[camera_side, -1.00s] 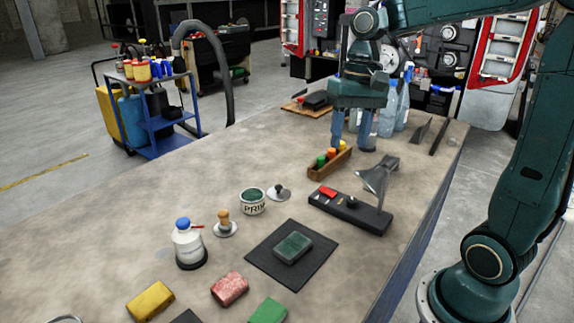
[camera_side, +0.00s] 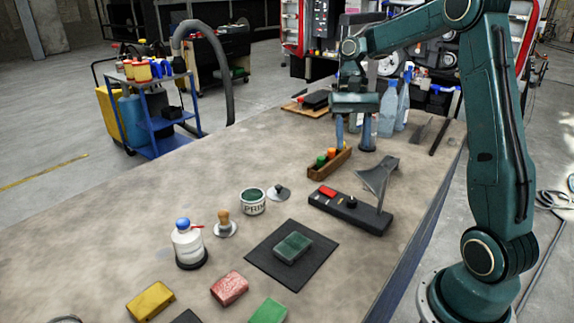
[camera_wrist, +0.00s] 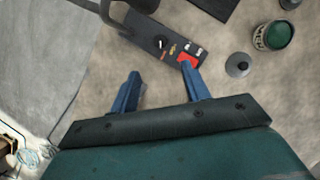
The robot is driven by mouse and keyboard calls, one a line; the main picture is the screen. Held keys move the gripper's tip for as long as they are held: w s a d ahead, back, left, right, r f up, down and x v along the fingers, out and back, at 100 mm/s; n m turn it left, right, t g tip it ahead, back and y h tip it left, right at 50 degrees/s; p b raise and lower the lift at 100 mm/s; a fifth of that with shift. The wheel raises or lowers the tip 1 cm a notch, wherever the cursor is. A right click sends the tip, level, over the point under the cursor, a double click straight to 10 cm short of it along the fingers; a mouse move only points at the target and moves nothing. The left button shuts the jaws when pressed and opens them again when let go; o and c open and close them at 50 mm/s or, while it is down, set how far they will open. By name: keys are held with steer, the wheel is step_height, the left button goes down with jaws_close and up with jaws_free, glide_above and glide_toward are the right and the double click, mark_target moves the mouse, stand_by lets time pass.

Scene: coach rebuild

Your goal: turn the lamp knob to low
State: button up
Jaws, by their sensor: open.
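The lamp has a dark base (camera_side: 330,207) and a grey flared shade (camera_side: 377,174). A small black knob (camera_side: 352,202) sits on the base, and a red switch (camera_side: 328,191) is at its left end. In the wrist view the knob (camera_wrist: 160,42) and red switch (camera_wrist: 188,61) show beside small labels. I cannot read the knob's setting.
Clear bottles (camera_side: 388,109) stand right of my gripper. A primer tin (camera_side: 253,206) and metal lid (camera_side: 278,192) are left of the lamp; a black mat (camera_side: 262,264) lies in front.

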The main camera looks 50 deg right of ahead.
mark_target(352, 200)
steer(key=shift+a+f, duration=0.1)
steer(key=shift+f, duration=0.05)
steer(key=shift+x, duration=6.75)
steer(key=shift+c, duration=0.2)
steer(key=c, duration=1)
